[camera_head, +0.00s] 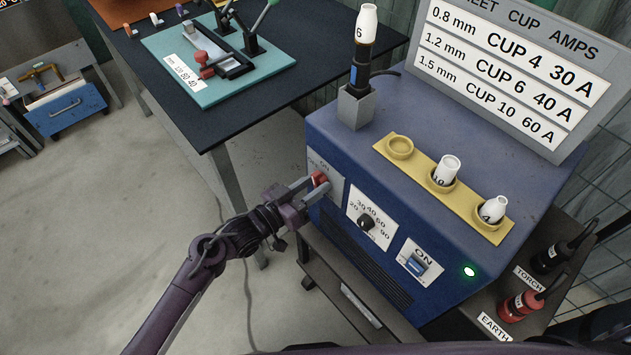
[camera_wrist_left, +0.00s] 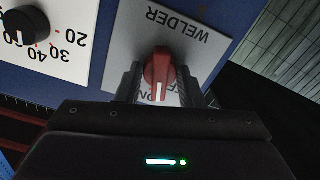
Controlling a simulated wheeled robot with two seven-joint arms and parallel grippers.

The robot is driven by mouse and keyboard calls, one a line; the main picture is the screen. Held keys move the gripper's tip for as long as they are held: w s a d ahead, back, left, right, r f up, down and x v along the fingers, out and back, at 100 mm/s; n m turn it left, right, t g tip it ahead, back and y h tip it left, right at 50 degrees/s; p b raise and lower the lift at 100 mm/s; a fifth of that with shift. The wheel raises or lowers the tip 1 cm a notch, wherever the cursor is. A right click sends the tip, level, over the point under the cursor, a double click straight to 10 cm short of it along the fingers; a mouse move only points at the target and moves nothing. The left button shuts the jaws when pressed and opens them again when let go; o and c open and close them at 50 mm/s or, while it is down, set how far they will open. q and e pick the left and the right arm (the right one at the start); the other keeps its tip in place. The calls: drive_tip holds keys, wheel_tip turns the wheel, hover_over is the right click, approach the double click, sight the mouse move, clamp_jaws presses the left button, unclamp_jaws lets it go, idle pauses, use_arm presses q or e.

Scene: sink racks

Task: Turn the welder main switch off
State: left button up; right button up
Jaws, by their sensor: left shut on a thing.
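The welder (camera_head: 390,200) is a blue box on a cart. Its main switch is a red rotary knob (camera_head: 319,178) on a grey plate at the front's left end. In the left wrist view the red knob (camera_wrist_left: 159,75) has a white pointer line directed at the lettering by my gripper, partly hidden; the plate (camera_wrist_left: 195,50) reads WELDER. My left gripper (camera_head: 312,188) is at the switch, its fingers shut on the red knob; in the wrist view the fingers (camera_wrist_left: 160,85) stand on both sides of it. My right gripper is not in view.
Beside the switch are a black amps dial (camera_head: 366,222) and a blue rocker switch (camera_head: 416,265) under ON. A green lamp (camera_head: 469,271) glows. White cups stand in a yellow holder (camera_head: 465,205) on top. A dark table (camera_head: 230,125) is behind left.

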sight(314, 185)
use_arm(q)
drive_tip(key=n+p, duration=0.2)
drive_tip(key=n, duration=0.1)
drive_tip(key=shift+r, duration=0.1)
drive_tip(key=n+p, duration=0.1)
drive_tip(key=n, duration=0.2)
drive_tip(key=shift+p, duration=0.35)
drive_tip(key=shift+n, duration=0.5)
drive_tip(key=o, duration=0.7)
drive_tip(key=shift+s+a, duration=0.1)
drive_tip(key=shift+a, duration=0.05)
drive_tip(key=shift+p+v, duration=0.9)
drive_tip(key=shift+v, duration=0.3)
drive_tip(key=shift+p+v, duration=0.45)
drive_tip(key=shift+v, duration=0.75)
